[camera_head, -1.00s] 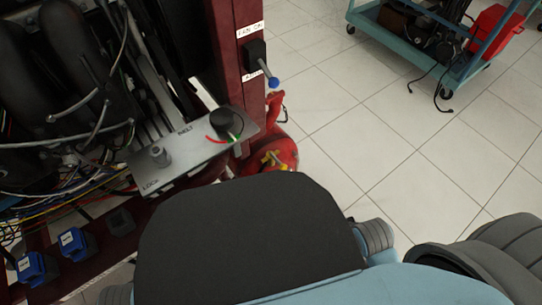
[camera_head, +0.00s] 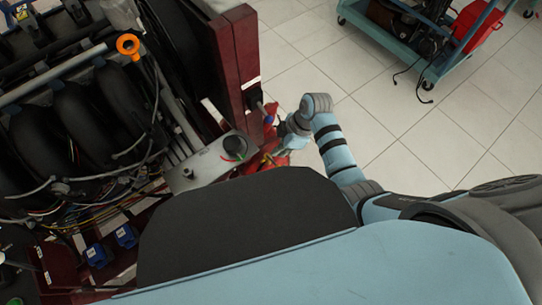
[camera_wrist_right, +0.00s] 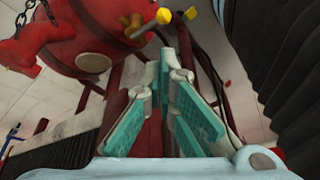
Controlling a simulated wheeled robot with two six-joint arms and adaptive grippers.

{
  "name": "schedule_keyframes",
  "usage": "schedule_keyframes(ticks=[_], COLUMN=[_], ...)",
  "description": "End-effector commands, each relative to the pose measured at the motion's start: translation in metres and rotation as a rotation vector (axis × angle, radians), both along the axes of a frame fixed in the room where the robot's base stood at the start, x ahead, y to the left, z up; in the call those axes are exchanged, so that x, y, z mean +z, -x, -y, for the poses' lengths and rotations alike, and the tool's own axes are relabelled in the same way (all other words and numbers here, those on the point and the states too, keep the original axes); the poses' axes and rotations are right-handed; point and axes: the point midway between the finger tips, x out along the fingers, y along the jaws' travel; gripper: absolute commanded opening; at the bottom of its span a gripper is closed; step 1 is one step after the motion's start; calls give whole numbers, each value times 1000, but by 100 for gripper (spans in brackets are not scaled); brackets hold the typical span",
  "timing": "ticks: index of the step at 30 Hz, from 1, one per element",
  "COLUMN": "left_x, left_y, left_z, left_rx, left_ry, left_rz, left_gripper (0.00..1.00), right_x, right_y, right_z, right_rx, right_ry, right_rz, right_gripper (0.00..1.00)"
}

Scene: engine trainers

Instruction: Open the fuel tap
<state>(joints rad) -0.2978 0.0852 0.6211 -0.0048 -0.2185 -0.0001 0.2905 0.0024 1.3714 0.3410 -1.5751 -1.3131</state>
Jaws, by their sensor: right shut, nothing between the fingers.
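The red tank (camera_wrist_right: 60,30) hangs low beside the engine stand and fills the top left of the right wrist view. A yellow tap-like handle (camera_wrist_right: 150,22) sticks out from it, probably the fuel tap; I cannot tell its setting. In the head view the red tank (camera_head: 250,166) is partly hidden behind the stand's grey panel and my body. My right gripper (camera_wrist_right: 174,68) is shut and empty, its fingertips below and slightly right of the yellow handle in the wrist view, apart from it. In the head view my right gripper (camera_head: 277,143) is small beside the tank. My left gripper is out of view.
The engine stand's dark red post (camera_head: 238,60) stands close to my right gripper, with a blue-tipped lever (camera_head: 268,118) on it. A grey panel (camera_head: 205,166) with a black knob is nearby. A chain and hoses hang around the tank. Tiled floor is clear at right, before a teal cart (camera_head: 400,45).

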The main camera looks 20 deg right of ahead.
Motion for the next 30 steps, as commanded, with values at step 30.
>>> schedule_keyframes(ticks=[30], left_x=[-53], left_y=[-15], left_z=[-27], left_rx=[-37], left_ry=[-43], left_rz=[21], left_gripper=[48], right_x=[-91], right_y=[-7], right_z=[-30], right_rx=[-1], right_ry=[1], right_rz=[0], right_gripper=[0])
